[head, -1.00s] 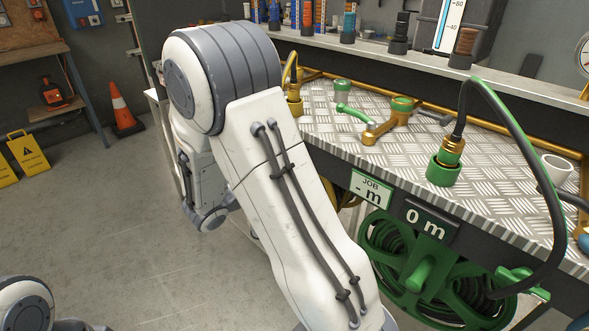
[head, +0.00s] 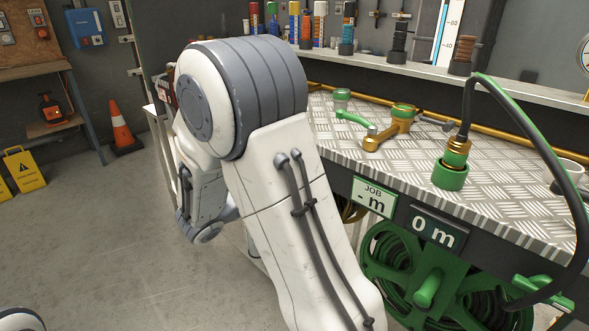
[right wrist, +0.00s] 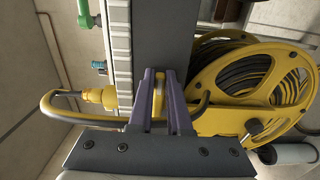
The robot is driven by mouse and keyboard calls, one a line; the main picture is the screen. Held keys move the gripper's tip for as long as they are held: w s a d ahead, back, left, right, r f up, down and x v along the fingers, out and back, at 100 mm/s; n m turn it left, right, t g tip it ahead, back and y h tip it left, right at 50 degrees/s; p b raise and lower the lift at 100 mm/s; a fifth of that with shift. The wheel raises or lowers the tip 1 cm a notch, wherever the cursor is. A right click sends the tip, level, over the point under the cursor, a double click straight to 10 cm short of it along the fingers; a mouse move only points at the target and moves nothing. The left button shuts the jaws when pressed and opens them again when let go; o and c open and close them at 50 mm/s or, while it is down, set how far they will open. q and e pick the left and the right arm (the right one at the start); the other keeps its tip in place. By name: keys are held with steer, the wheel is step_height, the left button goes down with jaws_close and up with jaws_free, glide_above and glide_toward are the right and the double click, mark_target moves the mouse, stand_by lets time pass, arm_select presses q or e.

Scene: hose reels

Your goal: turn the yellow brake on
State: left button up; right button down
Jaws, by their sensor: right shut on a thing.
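In the right wrist view the yellow reel (right wrist: 255,85) holds dark coiled hose and is mounted beside the bench edge. My right gripper (right wrist: 167,98) has its purple fingers closed around a small yellow piece (right wrist: 159,88), which looks like the yellow brake's handle. The fingers cover most of it, so which way the brake is set cannot be told. In the head view my large white arm hides the yellow reel, the brake and the right gripper. My left gripper is in neither current view.
A green hose end (head: 450,175) stands on the metal benchtop (head: 505,200). An orange cone (head: 122,130) stands on the open floor at left.

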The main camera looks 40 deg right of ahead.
steer(key=c, duration=0.9)
jaws_free()
steer(key=shift+w+a+f, duration=0.1)
steer(key=shift+w, duration=0.05)
steer(key=shift+o, duration=0.2)
steer(key=s+a+p, duration=0.1)
steer(key=a, duration=0.9)
steer(key=shift+a, duration=0.15)
